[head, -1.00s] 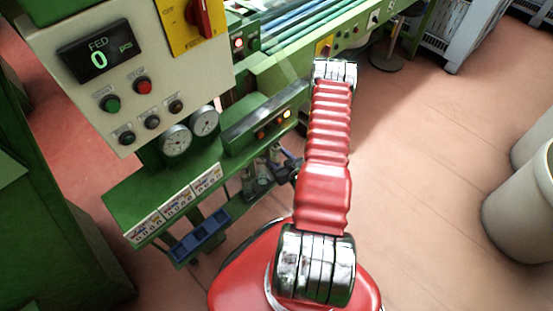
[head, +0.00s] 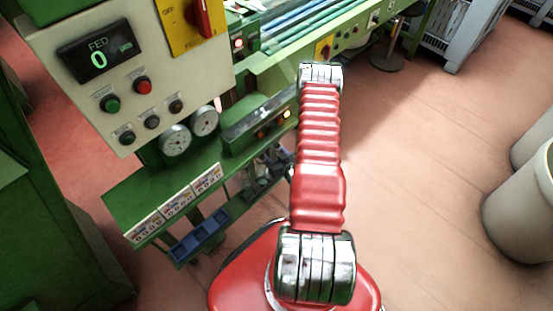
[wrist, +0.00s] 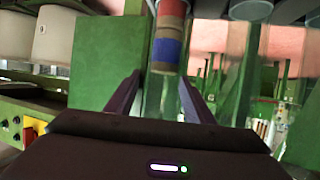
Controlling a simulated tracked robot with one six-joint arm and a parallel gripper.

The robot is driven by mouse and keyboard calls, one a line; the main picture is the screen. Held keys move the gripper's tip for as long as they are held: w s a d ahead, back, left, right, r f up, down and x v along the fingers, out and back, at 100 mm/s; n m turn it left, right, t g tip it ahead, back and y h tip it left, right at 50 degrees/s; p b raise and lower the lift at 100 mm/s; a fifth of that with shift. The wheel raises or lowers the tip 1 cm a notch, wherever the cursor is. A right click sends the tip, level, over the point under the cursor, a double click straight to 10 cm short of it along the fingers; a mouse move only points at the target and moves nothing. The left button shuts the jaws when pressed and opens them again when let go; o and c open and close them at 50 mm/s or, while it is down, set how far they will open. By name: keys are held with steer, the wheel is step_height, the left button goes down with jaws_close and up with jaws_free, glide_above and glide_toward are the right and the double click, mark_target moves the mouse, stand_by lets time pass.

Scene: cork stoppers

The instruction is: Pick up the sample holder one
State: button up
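In the wrist view, my gripper (wrist: 161,88) has its two dark fingers spread apart. A clear tube-like holder (wrist: 166,95) shows between and beyond the fingers, nearer the right one. Above it is a cylinder with red, tan and blue bands (wrist: 167,42); I take this to be the sample holder, but no label naming it is readable. A gap shows at the left finger; contact at the right finger cannot be told.
A green machine with a control panel (head: 130,75) stands at left. Grey cylinders (wrist: 250,10) are at the wrist view's top right. White barrels (head: 518,212) stand right; floor between is clear.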

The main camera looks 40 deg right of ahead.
steer(key=c, duration=1)
steer(key=shift+r, duration=0.2)
step_height(320, 180, up, 10)
steer(key=shift+f, duration=0.15)
stand_by(0.7)
steer(key=s+d+m+h, duration=0.1)
steer(key=s+d, duration=0.2)
steer(key=d, duration=0.3)
steer(key=s+d+m+g+h, duration=0.1)
steer(key=s+d+m+h, duration=0.1)
steer(key=s+d, duration=0.2)
steer(key=shift+s+d+f, duration=0.15)
steer(key=shift+d+f, duration=0.3)
steer(key=shift+d, duration=0.75)
steer(key=shift+s, duration=0.1)
